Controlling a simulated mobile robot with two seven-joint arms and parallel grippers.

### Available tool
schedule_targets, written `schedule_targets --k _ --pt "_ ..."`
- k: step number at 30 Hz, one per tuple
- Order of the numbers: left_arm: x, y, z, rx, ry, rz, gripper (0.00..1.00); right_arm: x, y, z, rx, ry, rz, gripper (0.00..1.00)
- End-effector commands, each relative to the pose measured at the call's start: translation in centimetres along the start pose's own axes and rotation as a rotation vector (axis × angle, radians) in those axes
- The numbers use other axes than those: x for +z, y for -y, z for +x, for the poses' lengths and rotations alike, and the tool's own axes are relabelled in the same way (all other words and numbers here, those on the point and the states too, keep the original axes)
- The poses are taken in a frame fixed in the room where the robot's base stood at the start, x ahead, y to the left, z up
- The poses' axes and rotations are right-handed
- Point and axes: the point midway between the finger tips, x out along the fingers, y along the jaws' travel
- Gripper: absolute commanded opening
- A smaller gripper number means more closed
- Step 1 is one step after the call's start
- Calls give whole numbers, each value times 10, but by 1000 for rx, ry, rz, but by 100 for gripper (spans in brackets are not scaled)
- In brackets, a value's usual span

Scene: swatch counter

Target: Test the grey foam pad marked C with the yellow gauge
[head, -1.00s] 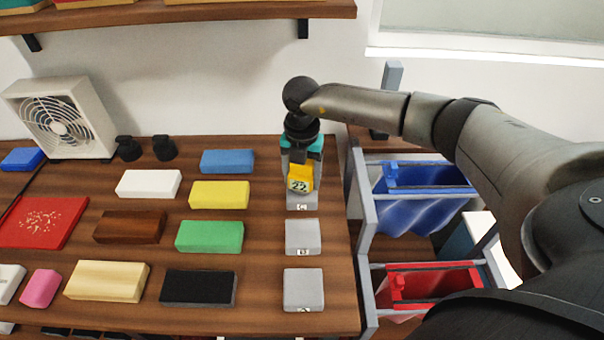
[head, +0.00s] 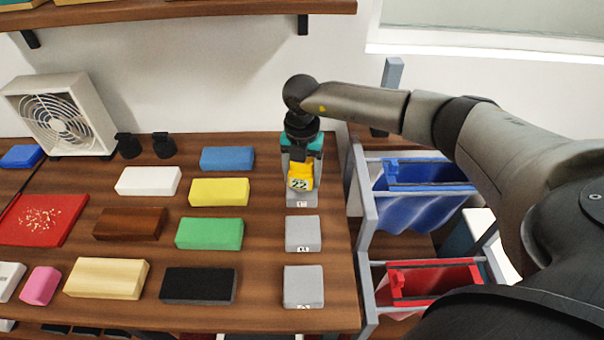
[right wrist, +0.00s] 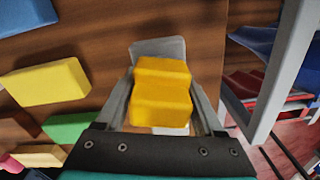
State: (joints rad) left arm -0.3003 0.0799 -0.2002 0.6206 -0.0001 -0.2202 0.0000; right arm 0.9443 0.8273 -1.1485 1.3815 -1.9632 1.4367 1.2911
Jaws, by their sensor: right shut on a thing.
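My right gripper (head: 301,174) is shut on the yellow gauge (head: 301,183), whose face bears dark figures that look like 22. The gauge is over the farthest of the grey foam pads (head: 302,200) in the right-hand column; I cannot tell whether it touches the pad. The pad has a small white label at its near edge, too small to read surely. In the right wrist view the stepped yellow gauge (right wrist: 162,95) sits between the fingers, and part of the grey pad (right wrist: 158,47) shows beyond it. My left gripper is not in view.
A middle grey pad (head: 303,233) and a near grey pad (head: 303,287) lie in the same column. Green (head: 209,233), yellow (head: 219,192) and blue (head: 228,158) blocks lie left. Blue (head: 430,173) and red (head: 433,283) bins stand right of the counter.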

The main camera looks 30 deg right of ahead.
Motion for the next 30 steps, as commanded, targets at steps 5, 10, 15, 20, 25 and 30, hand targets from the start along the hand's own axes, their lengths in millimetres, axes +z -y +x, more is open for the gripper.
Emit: schedule_targets --k 5,10,15,20,25,30 --pt "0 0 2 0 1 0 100 0 0 2 1 0 0 18" --pt "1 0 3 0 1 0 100 0 0 4 1 0 0 18" --pt "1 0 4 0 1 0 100 0 0 7 1 0 0 18" --pt "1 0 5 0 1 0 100 0 0 7 1 0 0 18" --pt "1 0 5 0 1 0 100 0 0 7 0 0 0 18" --pt "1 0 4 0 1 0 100 0 0 8 0 0 0 18"
